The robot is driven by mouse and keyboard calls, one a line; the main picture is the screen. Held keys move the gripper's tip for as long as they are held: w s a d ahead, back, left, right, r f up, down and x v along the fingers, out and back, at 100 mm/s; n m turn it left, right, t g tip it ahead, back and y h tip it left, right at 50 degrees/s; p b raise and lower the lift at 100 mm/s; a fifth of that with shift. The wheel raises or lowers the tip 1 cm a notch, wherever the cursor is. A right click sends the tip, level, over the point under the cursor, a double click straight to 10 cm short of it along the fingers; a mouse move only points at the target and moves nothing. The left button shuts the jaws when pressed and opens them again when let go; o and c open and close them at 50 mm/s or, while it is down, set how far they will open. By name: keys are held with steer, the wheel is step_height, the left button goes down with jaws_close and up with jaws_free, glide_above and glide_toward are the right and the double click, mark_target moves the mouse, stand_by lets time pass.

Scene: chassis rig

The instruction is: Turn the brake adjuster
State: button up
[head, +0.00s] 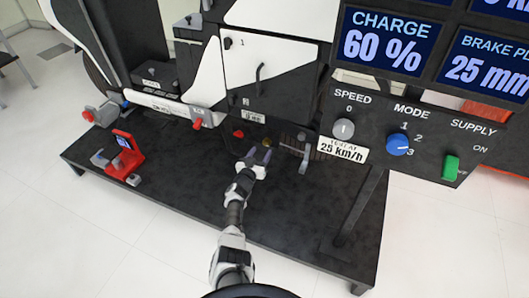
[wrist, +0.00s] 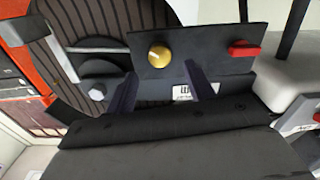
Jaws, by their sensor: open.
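A round yellow knob (wrist: 160,55) with a pale pointer mark sits on a dark panel (wrist: 200,59); it looks like the brake adjuster. It also shows small in the head view (head: 266,142). My gripper (wrist: 163,80) is open and empty, with its two dark fingers spread below the knob in the wrist view. The knob lies above the gap between the fingertips and is not between them. In the head view my gripper (head: 260,156) is low in front of the chassis, close to the knob. I cannot tell the exact distance.
A red knob (wrist: 244,48) shares the dark panel. A grey lever (head: 304,159) stands right of my gripper. A red stand (head: 126,160) is on the black base (head: 180,185) at left. A control panel (head: 400,130) with knobs overhangs at right. The base front is mostly clear.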

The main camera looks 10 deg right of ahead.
mark_target(266, 144)
steer(key=b+x, duration=0.2)
steer(key=x, duration=0.1)
steer(key=shift+w+d+f+b, duration=0.15)
steer(key=shift+w+f+b, duration=0.1)
steer(key=shift+b, duration=0.15)
steer(key=shift+w+d+r+b, duration=0.25)
steer(key=shift+w+d+b, duration=0.15)
steer(key=shift+w+b, duration=0.25)
steer(key=c, duration=1)
